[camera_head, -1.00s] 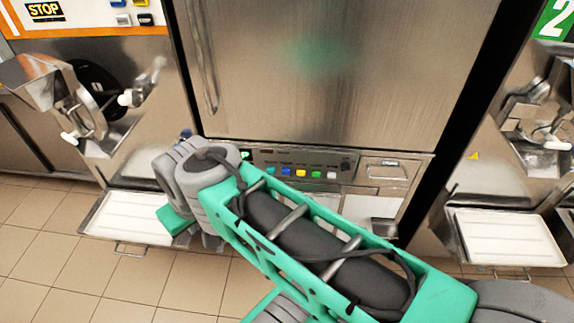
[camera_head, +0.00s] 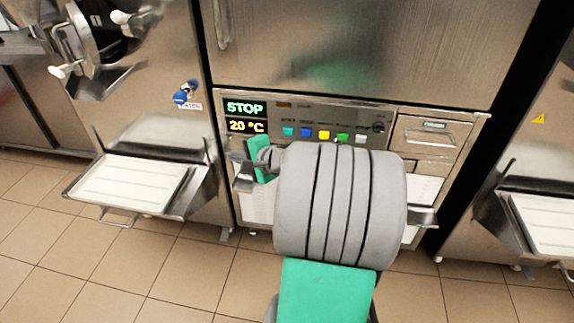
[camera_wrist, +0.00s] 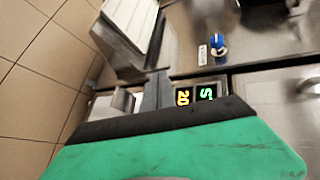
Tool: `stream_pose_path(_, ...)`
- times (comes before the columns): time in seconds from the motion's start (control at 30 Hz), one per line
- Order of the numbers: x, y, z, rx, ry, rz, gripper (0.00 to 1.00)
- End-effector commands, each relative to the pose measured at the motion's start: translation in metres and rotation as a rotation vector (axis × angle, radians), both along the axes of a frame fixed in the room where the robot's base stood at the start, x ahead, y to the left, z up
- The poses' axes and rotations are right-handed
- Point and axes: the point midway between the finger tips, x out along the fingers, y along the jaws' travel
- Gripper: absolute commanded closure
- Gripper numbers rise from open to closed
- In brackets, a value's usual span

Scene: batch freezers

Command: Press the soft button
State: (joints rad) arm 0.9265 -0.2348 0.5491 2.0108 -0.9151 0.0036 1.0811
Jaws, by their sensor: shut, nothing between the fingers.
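A control panel (camera_head: 300,115) below the large steel door carries a row of coloured buttons: teal (camera_head: 288,131), blue (camera_head: 306,132), yellow (camera_head: 323,134), green (camera_head: 342,137) and white (camera_head: 361,139). Their labels are too small to read, so I cannot tell which is the soft button. My gripper (camera_head: 243,174) is shut and empty, below the display and left of the buttons, apart from them as far as I can tell. In the wrist view its grey fingers (camera_wrist: 156,90) show beside the display, and the buttons are hidden.
The display (camera_head: 245,117) reads STOP and 20 °C. A white tray (camera_head: 135,183) juts out at the left, below a blue knob (camera_head: 186,92). Another tray (camera_head: 545,222) is at the right. A dark knob (camera_head: 379,127) sits right of the buttons. Tiled floor lies in front.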

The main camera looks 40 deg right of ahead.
Motion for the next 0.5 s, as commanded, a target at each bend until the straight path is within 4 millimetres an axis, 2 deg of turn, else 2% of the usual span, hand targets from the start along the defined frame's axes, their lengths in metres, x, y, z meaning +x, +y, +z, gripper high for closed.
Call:
stream_pose_path(0.03, -0.006, -0.035, -0.046, 0.128, -0.066, -0.108, 1.0)
stream_pose_path(0.1, -0.014, -0.07, -0.057, 0.287, -0.165, -0.219, 1.0)
stream_pose_path(0.2, -0.029, -0.107, -0.063, 0.449, -0.273, -0.324, 1.0)
stream_pose_path(0.33, -0.04, -0.128, -0.061, 0.546, -0.343, -0.381, 1.0)
stream_pose_path(0.5, -0.041, -0.13, -0.056, 0.561, -0.353, -0.387, 1.0)
